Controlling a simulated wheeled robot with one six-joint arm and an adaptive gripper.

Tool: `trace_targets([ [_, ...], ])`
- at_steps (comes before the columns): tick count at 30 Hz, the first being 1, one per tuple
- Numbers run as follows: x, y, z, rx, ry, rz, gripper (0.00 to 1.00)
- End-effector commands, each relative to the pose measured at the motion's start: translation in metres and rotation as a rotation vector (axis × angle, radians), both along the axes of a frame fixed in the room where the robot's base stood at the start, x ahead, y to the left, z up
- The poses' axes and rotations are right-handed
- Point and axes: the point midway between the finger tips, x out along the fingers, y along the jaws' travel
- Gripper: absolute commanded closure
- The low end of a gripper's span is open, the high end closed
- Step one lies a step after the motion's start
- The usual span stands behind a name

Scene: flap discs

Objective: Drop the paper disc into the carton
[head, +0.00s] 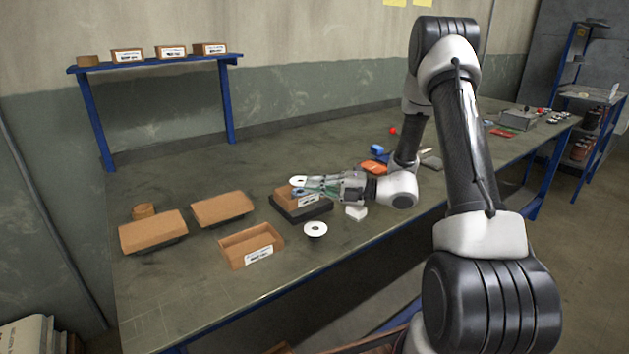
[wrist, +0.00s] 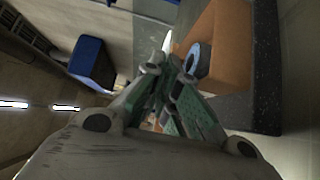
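My gripper (head: 300,188) is closed around a small white disc (head: 297,180) with a dark centre, held above an open brown carton (head: 281,193) on a black base. In the wrist view the fingertips (wrist: 168,62) come together at a thin pale edge (wrist: 167,41), beside the carton's orange-brown wall (wrist: 229,45). A bluish ring (wrist: 204,58) shows inside that carton. A second white disc (head: 315,230) with a centre hole lies on the table in front. Which disc is the paper one I cannot tell for sure.
Another open labelled carton (head: 234,247) stands front left, with two brown boxes (head: 153,230) (head: 222,207) behind it. Blue (head: 377,149) and orange (head: 373,167) things lie behind my arm.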

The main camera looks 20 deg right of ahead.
Motion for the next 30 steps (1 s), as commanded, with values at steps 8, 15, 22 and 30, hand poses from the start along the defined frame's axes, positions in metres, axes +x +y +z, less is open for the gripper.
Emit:
trace_targets([
  [8,0.0,0.0,-0.0001,0.0,0.0,0.0,1.0],
  [15,0.0,-0.0001,-0.0043,0.0,0.0,0.0,1.0],
  [22,-0.0002,0.0001,-0.0057,-0.001,0.0,0.0,0.7],
  [30,-0.0007,0.0004,-0.0076,-0.003,0.006,0.0,0.7],
])
